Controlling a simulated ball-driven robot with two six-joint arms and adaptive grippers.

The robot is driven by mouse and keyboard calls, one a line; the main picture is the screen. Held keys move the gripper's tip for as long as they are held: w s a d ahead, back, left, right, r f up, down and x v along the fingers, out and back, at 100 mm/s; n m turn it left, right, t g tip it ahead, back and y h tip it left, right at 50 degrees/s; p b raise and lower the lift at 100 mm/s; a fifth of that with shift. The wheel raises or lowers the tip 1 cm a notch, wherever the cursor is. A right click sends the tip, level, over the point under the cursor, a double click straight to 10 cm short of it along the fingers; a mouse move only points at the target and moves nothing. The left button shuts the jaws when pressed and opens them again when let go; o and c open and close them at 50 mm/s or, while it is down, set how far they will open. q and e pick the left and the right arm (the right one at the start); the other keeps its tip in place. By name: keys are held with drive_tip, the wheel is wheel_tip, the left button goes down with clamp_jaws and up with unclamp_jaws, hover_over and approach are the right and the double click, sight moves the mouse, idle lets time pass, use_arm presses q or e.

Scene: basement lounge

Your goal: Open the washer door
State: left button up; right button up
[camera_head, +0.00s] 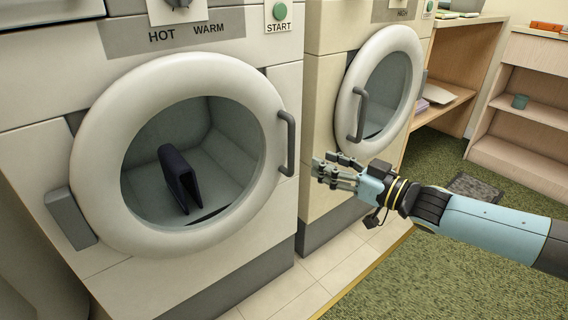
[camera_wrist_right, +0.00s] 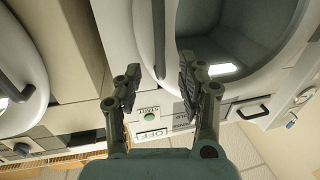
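The washer (camera_head: 60,113), with HOT and WARM marks, stands at the left in the head view. Its round door (camera_head: 100,170) looks shut, and a dark folded cloth shows through the window. The door's grey handle (camera_head: 290,143) is a vertical bar on its right side. It also shows as a dark bar in the wrist view (camera_wrist_right: 158,38), in line with the gap between my fingers. My right gripper (camera_head: 323,168) is open and empty, right of the handle and slightly lower, apart from it. Its spread fingers show in the wrist view (camera_wrist_right: 159,80). My left gripper is out of view.
A second machine (camera_head: 323,95) with a round door and its own handle (camera_head: 358,115) stands right of the washer, close beyond my right gripper. Wooden shelves (camera_head: 535,110) stand at the far right. Open tile and green carpet (camera_head: 440,285) lie in front.

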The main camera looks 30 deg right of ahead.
drive_tip(key=w, duration=0.3)
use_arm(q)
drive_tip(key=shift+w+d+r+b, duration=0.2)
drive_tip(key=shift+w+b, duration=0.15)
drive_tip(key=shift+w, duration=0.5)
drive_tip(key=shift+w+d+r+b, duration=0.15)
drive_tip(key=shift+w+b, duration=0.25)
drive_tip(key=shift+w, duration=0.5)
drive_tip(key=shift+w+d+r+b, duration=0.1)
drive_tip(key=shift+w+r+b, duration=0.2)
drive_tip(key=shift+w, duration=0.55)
use_arm(e)
hover_over(291, 169)
drive_tip(key=shift+w+d, duration=0.25)
drive_tip(key=shift+w, duration=0.15)
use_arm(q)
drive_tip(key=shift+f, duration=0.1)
use_arm(e)
clamp_jaws()
